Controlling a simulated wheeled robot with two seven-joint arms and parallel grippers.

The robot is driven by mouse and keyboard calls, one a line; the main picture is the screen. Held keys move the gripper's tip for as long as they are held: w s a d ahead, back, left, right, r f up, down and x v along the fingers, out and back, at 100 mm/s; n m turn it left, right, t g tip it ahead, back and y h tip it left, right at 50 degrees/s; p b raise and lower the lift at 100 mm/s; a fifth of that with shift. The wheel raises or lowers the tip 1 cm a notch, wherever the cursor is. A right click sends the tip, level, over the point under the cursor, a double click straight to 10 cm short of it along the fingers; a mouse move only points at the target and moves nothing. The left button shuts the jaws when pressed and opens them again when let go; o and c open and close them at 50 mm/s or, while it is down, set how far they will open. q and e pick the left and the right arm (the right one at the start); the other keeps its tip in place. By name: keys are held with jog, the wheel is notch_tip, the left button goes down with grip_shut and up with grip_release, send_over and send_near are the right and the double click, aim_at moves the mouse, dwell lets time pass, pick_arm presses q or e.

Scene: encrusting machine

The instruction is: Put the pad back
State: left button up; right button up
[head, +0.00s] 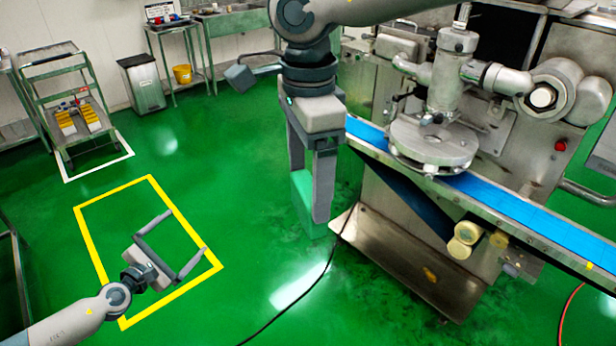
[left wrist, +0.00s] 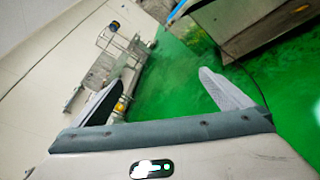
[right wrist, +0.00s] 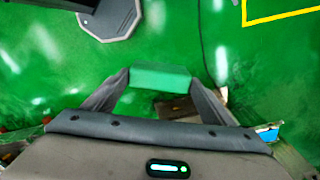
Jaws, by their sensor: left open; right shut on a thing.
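The pad looks like a green block (head: 302,192) in the head view, between the fingers of my right gripper (head: 312,205). In the right wrist view the pad (right wrist: 160,77) spans the gap between both fingertips, held above the green floor. My right gripper is shut on it, hanging fingers-down to the left of the encrusting machine (head: 440,250). My left gripper (head: 187,231) is open and empty over the yellow floor marking (head: 88,252). In the left wrist view its fingers (left wrist: 162,82) stand wide apart with nothing between them.
The blue conveyor belt (head: 520,213) runs along the machine at the right. A wheeled cart (head: 53,92) stands back left, beside a grey bin (head: 142,83) and a side table with a yellow bucket (head: 182,74). A black cable (head: 300,297) lies on otherwise open floor.

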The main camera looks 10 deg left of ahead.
pick_arm(q)
jog(key=s+a+f+n+g+y, duration=0.1)
jog(key=s+a+f+n+y, duration=0.15)
jog(key=f+n, duration=0.5)
jog(key=s+a+f+n+g+y, duration=0.1)
jog(key=s+a+f+n+g, duration=0.3)
jog(key=f, duration=0.7)
jog(key=s+d+f+n+g+y, duration=0.1)
jog(key=s+d+f+n, duration=0.1)
jog(key=s+f+n, duration=0.55)
jog(key=s+d+f+n+g+y, duration=0.1)
jog(key=s+f+n, duration=0.35)
jog(key=f, duration=0.65)
jog(key=s+d+f+n+g+h, duration=0.1)
jog(key=s+d+f+n+g, duration=0.1)
jog(key=s+d+f+n, duration=0.45)
jog(key=s+d+f+n+g, duration=0.2)
jog(key=s+f+n, duration=0.3)
jog(key=s, duration=0.4)
jog(key=s+d+f+n+g+h, duration=0.1)
jog(key=s+d+f+n+g, duration=0.1)
jog(key=s+d+f+n, duration=0.2)
jog(key=s+d+f+n+g, duration=0.2)
jog(key=s+d+f+n, duration=0.2)
jog(key=s+d, duration=0.6)
jog(key=s+n, duration=0.1)
jog(key=s, duration=0.5)
jog(key=shift+s+h, duration=0.35)
